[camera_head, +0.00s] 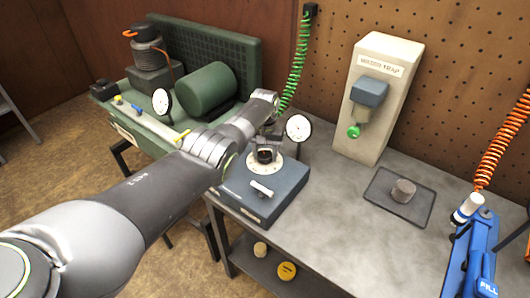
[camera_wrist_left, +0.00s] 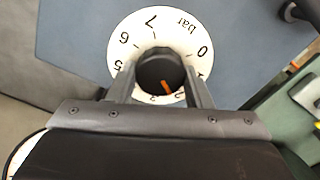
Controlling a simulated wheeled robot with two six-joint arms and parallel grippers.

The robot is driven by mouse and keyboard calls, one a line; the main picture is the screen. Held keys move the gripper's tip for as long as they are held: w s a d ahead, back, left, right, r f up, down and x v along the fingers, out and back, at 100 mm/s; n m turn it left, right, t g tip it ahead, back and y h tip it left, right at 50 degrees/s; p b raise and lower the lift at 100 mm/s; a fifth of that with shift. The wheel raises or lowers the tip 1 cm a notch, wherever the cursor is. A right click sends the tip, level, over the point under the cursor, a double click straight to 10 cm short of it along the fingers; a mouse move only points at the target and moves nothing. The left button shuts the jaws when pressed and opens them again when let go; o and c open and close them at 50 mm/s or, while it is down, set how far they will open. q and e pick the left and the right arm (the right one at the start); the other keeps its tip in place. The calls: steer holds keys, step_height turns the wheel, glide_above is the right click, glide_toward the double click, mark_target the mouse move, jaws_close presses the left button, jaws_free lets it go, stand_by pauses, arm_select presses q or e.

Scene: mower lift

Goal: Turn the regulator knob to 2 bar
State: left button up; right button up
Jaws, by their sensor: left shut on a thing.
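The regulator knob (camera_wrist_left: 155,72) is black with an orange pointer mark, on a white dial (camera_wrist_left: 128,38) marked in bar. The pointer lies between 2 and 3, a little closer to 2. My left gripper (camera_wrist_left: 160,68) is shut on the knob, one finger on each side. In the head view the left gripper (camera_head: 264,148) reaches down over the blue-grey regulator box (camera_head: 246,200); the wrist hides part of the dial there. A round white gauge (camera_head: 299,128) stands beside the gripper; its reading is too small to tell. My right gripper is not in view.
A green compressor with a tank (camera_head: 207,89) stands at the left. A water trap stand (camera_head: 382,60) is at the back. A dark tray (camera_head: 378,188) holds a grey cylinder (camera_head: 403,190). A blue device marked FILL (camera_head: 480,240) stands at the right. The front middle of the bench is clear.

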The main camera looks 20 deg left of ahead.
mark_target(265, 154)
arm_select(q)
steer(key=shift+w+r, duration=0.1)
steer(key=shift+r, duration=0.05)
stand_by(0.3)
steer(key=o, duration=1)
steer(key=shift+c, duration=0.2)
step_height(265, 154, up, 5)
steer(key=shift+r+p, duration=0.2)
steer(key=shift+p, duration=0.8)
step_height(265, 154, up, 12)
steer(key=b, duration=0.1)
steer(key=shift+b, duration=0.35)
steer(key=shift+f, duration=0.1)
